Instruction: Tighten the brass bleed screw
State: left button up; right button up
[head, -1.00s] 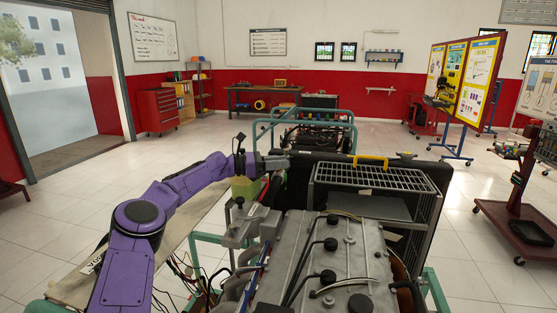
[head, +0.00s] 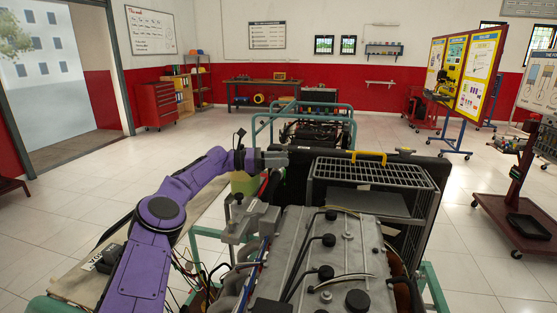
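My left arm comes in from the left, and its gripper (head: 276,160) is by the upper left edge of the black radiator panel, beyond the engine. The gripper is small and dark here, and I cannot tell whether its fingers are open or shut. The grey engine (head: 345,245) stands in front, with several black caps and hoses on top. A grey metal housing (head: 250,222) sits at its left far corner, below my gripper. I cannot make out the brass bleed screw. My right gripper is not in view.
A grated metal rack (head: 375,172) with a yellow handle (head: 370,156) stands behind the engine. A yellow-green container (head: 243,183) is partly hidden under my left wrist. Teal frame tubes (head: 208,232) surround the engine.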

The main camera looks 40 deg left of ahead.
pick_arm(q)
jog(key=b+v, duration=0.2)
jog(key=v, duration=0.8)
jog(key=shift+a, duration=0.25)
jog(key=shift+s, duration=0.1)
